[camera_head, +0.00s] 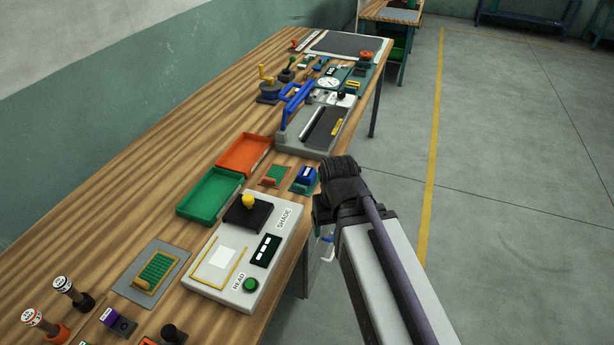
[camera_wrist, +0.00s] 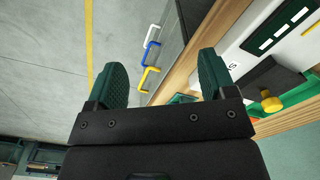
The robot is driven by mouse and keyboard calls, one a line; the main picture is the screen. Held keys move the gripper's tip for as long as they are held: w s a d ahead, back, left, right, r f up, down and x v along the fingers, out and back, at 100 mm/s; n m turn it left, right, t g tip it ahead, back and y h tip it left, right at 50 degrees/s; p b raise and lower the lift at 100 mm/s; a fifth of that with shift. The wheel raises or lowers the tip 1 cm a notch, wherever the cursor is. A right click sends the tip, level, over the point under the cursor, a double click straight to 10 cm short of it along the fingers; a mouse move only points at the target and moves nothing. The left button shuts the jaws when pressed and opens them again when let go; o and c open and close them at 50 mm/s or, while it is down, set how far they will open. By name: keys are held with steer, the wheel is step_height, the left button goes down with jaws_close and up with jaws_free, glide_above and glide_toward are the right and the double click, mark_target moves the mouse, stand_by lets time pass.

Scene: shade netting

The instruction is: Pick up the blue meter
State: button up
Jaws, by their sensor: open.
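The blue meter (camera_head: 308,174) is a small blue block with a white label or display. It sits on or against a small dark green base near the table's right edge in the head view, just left of the dark end of my arm. I cannot make it out in the wrist view. My gripper (camera_wrist: 164,62) shows in the wrist view with its two dark green fingers wide apart and nothing between them. It hangs beside the table edge, apart from the meter. In the head view my arm hides the gripper fingers.
A grey SHADE/READ panel (camera_head: 213,277) with a yellow knob stands in front of the meter. Green (camera_head: 187,211) and orange (camera_head: 233,166) trays lie to its left, a grey press-like fixture (camera_head: 292,140) behind. Coloured hooks (camera_wrist: 150,58) stick out from the table's side. The floor at right is clear.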

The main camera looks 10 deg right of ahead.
steer(key=shift+w, duration=0.1)
steer(key=shift+c, duration=0.2)
steer(key=n, duration=0.9)
glide_toward(305, 171)
steer(key=shift+w+d, duration=0.1)
steer(key=shift+w, duration=0.25)
steer(key=n, duration=0.2)
steer(key=shift+s+n, duration=0.3)
steer(key=shift+s, duration=0.1)
step_height(305, 171, down, 11)
steer(key=b, duration=1.1)
steer(key=shift+r, duration=0.15)
steer(key=c, duration=0.8)
